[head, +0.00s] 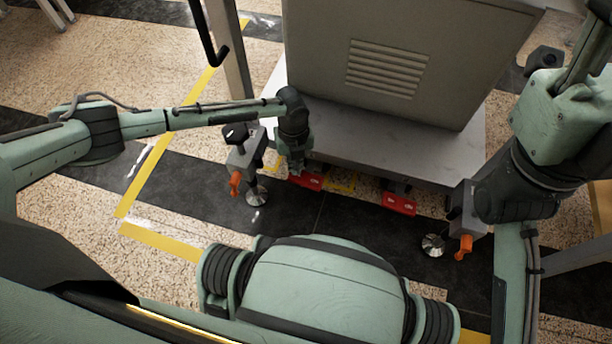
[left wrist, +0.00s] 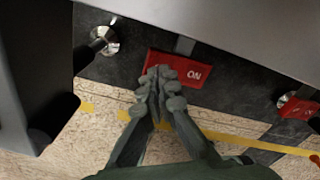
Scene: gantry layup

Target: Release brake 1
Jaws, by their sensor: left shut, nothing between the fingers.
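Two red brake pedals sit low at the front edge of the grey gantry base. The left one (head: 307,181) also shows in the left wrist view (left wrist: 196,76), marked "ON". The right one (head: 399,203) shows at the right edge of the left wrist view (left wrist: 298,108). I cannot read which is brake 1. My left gripper (head: 297,168) points down at the left pedal. In the left wrist view its fingers (left wrist: 158,76) are shut, empty and over the pedal's left part; I cannot tell whether they touch it. My right gripper is not in view.
A grey cabinet (head: 400,62) stands on the base (head: 350,145). Levelling feet with orange handles stand at left (head: 235,184) and right (head: 464,247). Yellow floor tape (head: 160,243) crosses the speckled floor. Open floor lies to the left.

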